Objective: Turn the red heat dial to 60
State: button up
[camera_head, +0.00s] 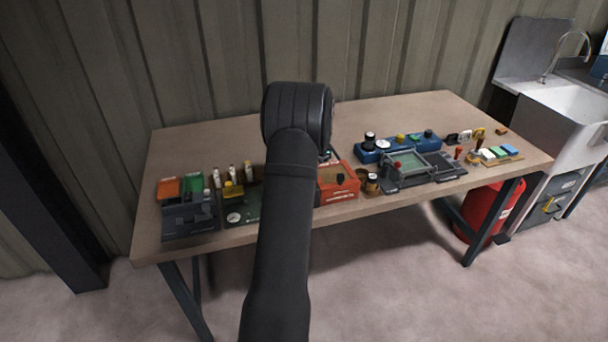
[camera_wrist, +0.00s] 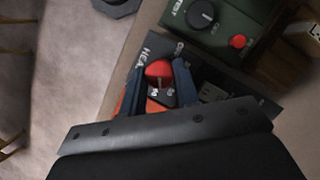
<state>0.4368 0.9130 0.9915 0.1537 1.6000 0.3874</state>
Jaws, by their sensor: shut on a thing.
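The red heat dial (camera_wrist: 158,70) shows in the wrist view on a dark panel (camera_wrist: 208,62) with partly covered white lettering starting "HEA". My gripper (camera_wrist: 159,73) is over the panel, its two blue-grey fingers on either side of the dial and shut on it. White marks sit just below the dial, too small to read, so I cannot tell its setting. In the head view my arm covers the middle of the bench, and neither my gripper nor the dial can be made out there.
In the wrist view a dark green box with a black knob (camera_wrist: 203,14) and a red button (camera_wrist: 238,41) stands close beside the panel. On the bench (camera_head: 375,211) are an orange box (camera_head: 338,193), a blue unit (camera_head: 398,148) and a grey framed tray (camera_head: 416,178).

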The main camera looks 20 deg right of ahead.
jog(key=shift+s+m+t+y, duration=0.1)
jog(key=shift+m+t+y, duration=0.5)
jog(key=shift+m, duration=1.5)
jog(key=o, duration=1)
jog(key=shift+c, duration=0.2)
jog(key=v, duration=1.7)
jog(key=shift+s+r, duration=0.2)
jog(key=shift+r, duration=0.1)
jog(key=s+a+r, duration=0.2)
jog(key=s+a, duration=0.2)
jog(key=s, duration=0.4)
dwell(1.9)
